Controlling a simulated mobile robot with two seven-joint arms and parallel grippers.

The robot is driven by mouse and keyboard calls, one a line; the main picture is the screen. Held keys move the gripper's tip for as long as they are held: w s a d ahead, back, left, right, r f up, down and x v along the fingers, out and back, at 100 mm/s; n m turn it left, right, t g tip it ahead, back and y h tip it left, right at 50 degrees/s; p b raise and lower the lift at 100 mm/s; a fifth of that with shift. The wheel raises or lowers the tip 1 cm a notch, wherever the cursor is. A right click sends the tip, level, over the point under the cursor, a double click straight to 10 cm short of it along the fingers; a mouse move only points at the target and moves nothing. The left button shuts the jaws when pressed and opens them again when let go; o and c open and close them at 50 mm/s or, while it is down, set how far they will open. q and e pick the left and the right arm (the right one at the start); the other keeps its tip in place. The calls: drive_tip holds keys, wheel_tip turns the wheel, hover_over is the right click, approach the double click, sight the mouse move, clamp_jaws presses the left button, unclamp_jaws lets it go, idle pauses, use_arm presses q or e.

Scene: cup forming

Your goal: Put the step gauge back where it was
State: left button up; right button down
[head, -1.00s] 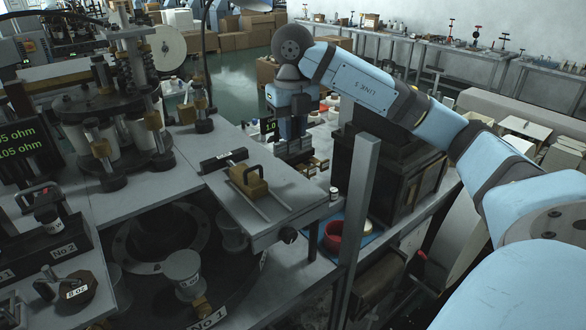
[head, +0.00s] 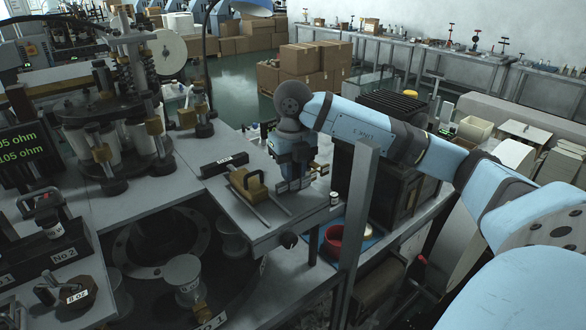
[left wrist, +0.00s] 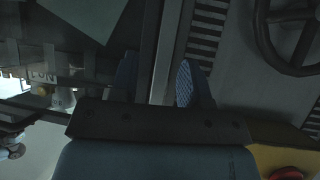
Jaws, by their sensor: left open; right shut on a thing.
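My right gripper (head: 291,176) points down at the right edge of the grey machine table (head: 235,222). It is shut on a small dark bar with pale segments, which looks like the step gauge (head: 294,186). The gripper hides part of it, and I cannot tell whether it touches the table. My left gripper is not seen in the head view. In the left wrist view my left gripper (left wrist: 158,82) is open, its two fingers apart with nothing clearly between them.
A brass-coloured block with a handle (head: 247,187) sits on two rods left of the right gripper. A dark labelled bar (head: 223,164) lies behind it. A grey upright post (head: 357,225) stands in front of my right arm. A red bowl (head: 334,238) stands below the table's right side.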

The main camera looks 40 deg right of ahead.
drive_tip(key=shift+f, duration=0.2)
drive_tip(key=c, duration=1)
unclamp_jaws()
drive_tip(key=shift+r, duration=0.2)
wheel_tip(320, 180, up, 5)
drive_tip(key=shift+r+b, duration=0.1)
drive_tip(key=shift+b, duration=0.45)
wheel_tip(320, 180, up, 5)
drive_tip(key=shift+r+p, duration=0.15)
drive_tip(key=shift+p, duration=0.35)
drive_tip(key=shift+r, duration=0.8)
drive_tip(key=shift+f, duration=0.1)
